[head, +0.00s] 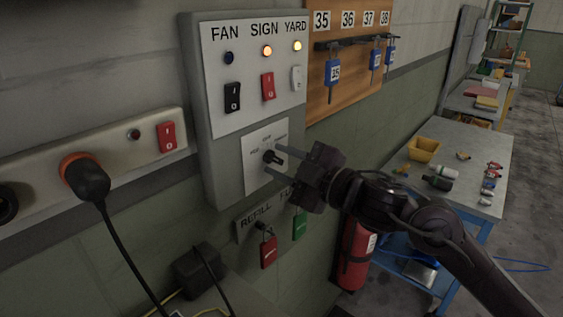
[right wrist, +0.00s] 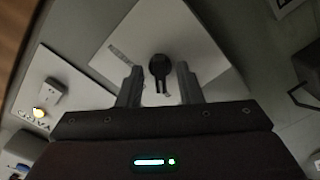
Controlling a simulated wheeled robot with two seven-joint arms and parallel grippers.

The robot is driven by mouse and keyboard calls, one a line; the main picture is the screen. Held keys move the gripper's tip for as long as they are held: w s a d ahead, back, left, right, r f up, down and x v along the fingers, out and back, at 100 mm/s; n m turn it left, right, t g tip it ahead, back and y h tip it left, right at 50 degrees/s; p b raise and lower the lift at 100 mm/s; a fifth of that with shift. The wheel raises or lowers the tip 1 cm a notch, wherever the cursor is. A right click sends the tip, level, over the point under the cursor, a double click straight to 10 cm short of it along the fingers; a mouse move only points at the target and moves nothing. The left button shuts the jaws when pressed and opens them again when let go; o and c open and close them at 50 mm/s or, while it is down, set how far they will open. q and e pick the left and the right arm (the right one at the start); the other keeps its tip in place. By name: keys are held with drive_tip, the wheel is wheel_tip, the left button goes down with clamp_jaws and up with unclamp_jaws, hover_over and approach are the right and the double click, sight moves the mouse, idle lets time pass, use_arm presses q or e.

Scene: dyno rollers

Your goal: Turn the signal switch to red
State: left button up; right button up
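The signal switch is a small black rotary knob (head: 272,157) on a white plate (head: 254,182) low on the grey wall panel. Small labels are printed above it, too small to read surely. My right gripper (head: 271,160) is open, its two fingers reaching to the plate on either side of the knob. In the right wrist view the knob (right wrist: 160,67) sits between the fingertips of the right gripper (right wrist: 158,70), with a gap on both sides. The knob's pointing direction is hard to make out. My left gripper is not in view.
Above the knob are FAN, SIGN and YARD rocker switches (head: 268,86), with SIGN and YARD lamps lit. Padlocks (head: 333,72) hang on a wooden board at right. A plugged-in cable (head: 88,178) is at left, a workbench (head: 455,150) at right.

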drive_tip(key=b+v, duration=0.2)
drive_tip(key=v, duration=0.5)
drive_tip(key=shift+s+d, duration=0.2)
